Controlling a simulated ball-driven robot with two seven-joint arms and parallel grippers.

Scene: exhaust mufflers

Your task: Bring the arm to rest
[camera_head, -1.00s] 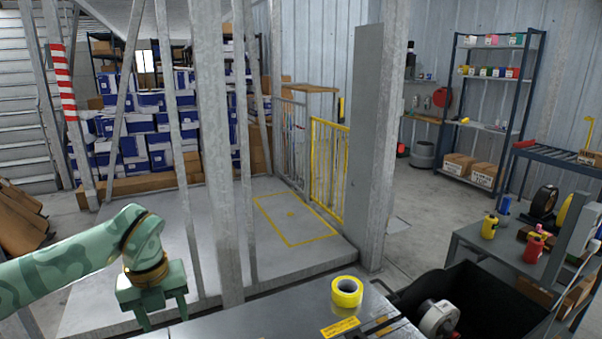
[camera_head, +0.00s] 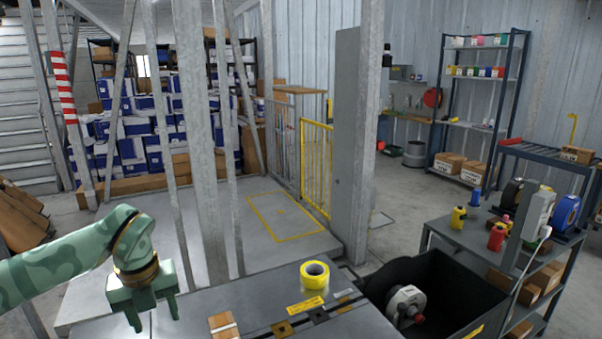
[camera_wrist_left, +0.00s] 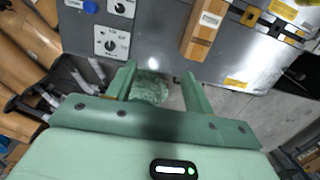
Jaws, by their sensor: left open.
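My left gripper (camera_head: 156,322) hangs at the lower left of the head view, fingers pointing down, beside the left end of the grey bench (camera_head: 190,305). Its two fingers are spread with nothing between them. In the left wrist view the left gripper (camera_wrist_left: 160,75) is also open and empty, in front of the bench's panel with round dials (camera_wrist_left: 110,42). My left arm reaches in from the left edge. My right arm is in neither view.
A yellow tape roll (camera_head: 315,275) and a cardboard piece (camera_head: 223,326) lie on the bench. A black bin (camera_head: 455,290) holding a white reel (camera_head: 405,304) stands to its right. A cart (camera_head: 470,235) with bottles is farther right. Steel posts (camera_head: 200,150) rise behind the bench.

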